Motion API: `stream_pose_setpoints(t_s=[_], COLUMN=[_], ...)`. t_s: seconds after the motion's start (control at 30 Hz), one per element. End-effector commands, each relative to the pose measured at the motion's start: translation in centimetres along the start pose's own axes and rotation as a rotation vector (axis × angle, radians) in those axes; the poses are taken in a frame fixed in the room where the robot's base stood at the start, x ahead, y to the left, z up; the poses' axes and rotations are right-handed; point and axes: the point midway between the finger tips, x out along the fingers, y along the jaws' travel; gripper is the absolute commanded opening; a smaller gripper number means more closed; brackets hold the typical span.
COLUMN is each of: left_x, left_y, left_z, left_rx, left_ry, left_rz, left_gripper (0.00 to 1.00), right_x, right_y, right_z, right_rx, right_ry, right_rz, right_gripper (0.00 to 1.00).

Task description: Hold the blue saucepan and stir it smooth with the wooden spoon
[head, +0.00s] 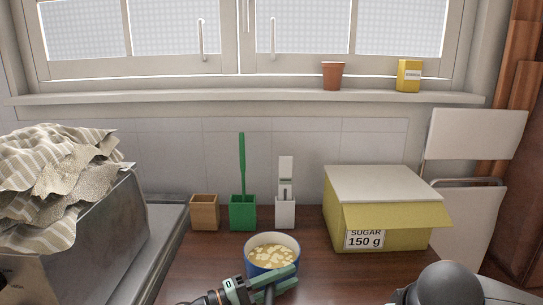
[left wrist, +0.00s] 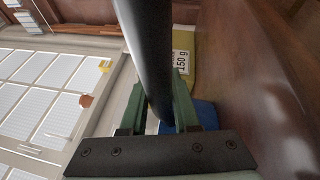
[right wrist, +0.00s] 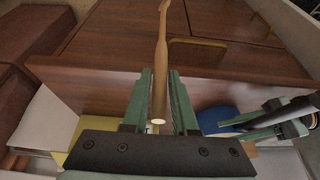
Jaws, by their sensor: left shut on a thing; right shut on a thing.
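The blue saucepan (head: 271,267) stands on the brown dresser top, with pale, lumpy contents (head: 272,255). My left gripper (head: 294,277) is in front of it, shut on its dark handle, which runs between the fingers in the left wrist view (left wrist: 150,60). The pan's blue side shows behind the fingers there (left wrist: 205,113). My right gripper (right wrist: 160,85) is shut on the wooden spoon (right wrist: 161,55) in the right wrist view. The spoon is apart from the saucepan, which shows at right (right wrist: 215,119). The right gripper and spoon are outside the head view.
Behind the saucepan stand a brown pot (head: 204,212), a green holder (head: 243,214) with a green-handled tool, and a white holder (head: 285,212). A yellow sugar box (head: 390,228) stands to the right. A metal box with cloth (head: 60,185) is at left.

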Motion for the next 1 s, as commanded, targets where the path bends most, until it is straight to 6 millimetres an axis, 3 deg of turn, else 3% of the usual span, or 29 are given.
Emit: stream_pose_setpoints(t_s=[0.73, 0.87, 1.0], left_x=[0.0, 0.0, 0.0], left_y=[0.0, 0.0, 0.0], left_z=[0.0, 0.0, 0.0], left_rx=[0.000, 0.000, 0.000], left_ry=[0.000, 0.000, -0.001], left_rz=[0.000, 0.000, 0.000], left_gripper=[0.00, 0.00, 0.00], right_x=[-0.1, -0.6, -2.7], right_y=[-0.2, -2.1, -6.8], right_z=[0.0, 0.4, 0.9], right_rx=[-0.004, -0.048, -0.162], right_ry=[0.001, 0.009, 0.030], right_rz=[-0.003, -0.035, -0.122], right_gripper=[0.00, 0.00, 0.00])
